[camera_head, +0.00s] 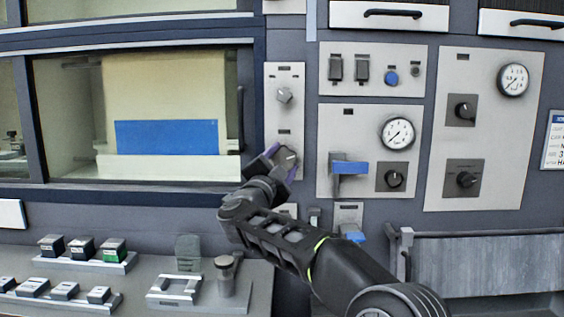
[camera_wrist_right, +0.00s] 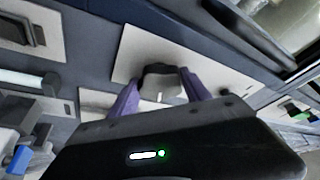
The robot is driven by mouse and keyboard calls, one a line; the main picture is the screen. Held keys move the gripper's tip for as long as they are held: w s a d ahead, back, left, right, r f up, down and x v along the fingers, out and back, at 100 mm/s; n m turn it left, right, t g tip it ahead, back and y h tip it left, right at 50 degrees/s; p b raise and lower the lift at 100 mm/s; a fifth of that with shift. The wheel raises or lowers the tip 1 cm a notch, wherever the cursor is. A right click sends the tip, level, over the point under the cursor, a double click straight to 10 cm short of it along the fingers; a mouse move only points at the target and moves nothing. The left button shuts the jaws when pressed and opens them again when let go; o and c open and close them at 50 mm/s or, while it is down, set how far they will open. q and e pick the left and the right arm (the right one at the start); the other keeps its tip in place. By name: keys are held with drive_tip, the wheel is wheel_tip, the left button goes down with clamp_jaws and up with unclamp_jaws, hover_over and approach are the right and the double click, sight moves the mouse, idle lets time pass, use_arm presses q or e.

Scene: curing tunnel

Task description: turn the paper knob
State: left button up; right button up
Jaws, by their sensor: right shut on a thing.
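A grey knob (camera_head: 286,158) sits low on the narrow light panel beside the window. My right gripper (camera_head: 281,160) is at this knob, with its purple fingers on either side of it. In the right wrist view the same knob (camera_wrist_right: 160,84) shows between the two purple fingers (camera_wrist_right: 158,92), and the gripper is shut on it. A second grey knob (camera_head: 284,95) sits higher on the same panel, free of the gripper. Any lettering on the panel is too small to read, so I cannot tell which knob is labelled paper. My left gripper is not in view.
To the right are a blue-handled lever (camera_head: 350,168), a gauge (camera_head: 397,133) and black knobs (camera_head: 465,110). The window (camera_head: 165,110) shows a pale sheet with a blue band. Below, a sloped console (camera_head: 205,292) carries several buttons. A grey rail (camera_head: 490,234) stands at lower right.

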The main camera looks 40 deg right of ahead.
drive_tip(key=o, duration=1.4)
drive_tip(key=b+v, duration=0.1)
drive_tip(key=v, duration=0.6)
drive_tip(key=shift+s+a, duration=0.2)
drive_tip(key=shift+a, duration=0.15)
drive_tip(key=shift+f, duration=0.1)
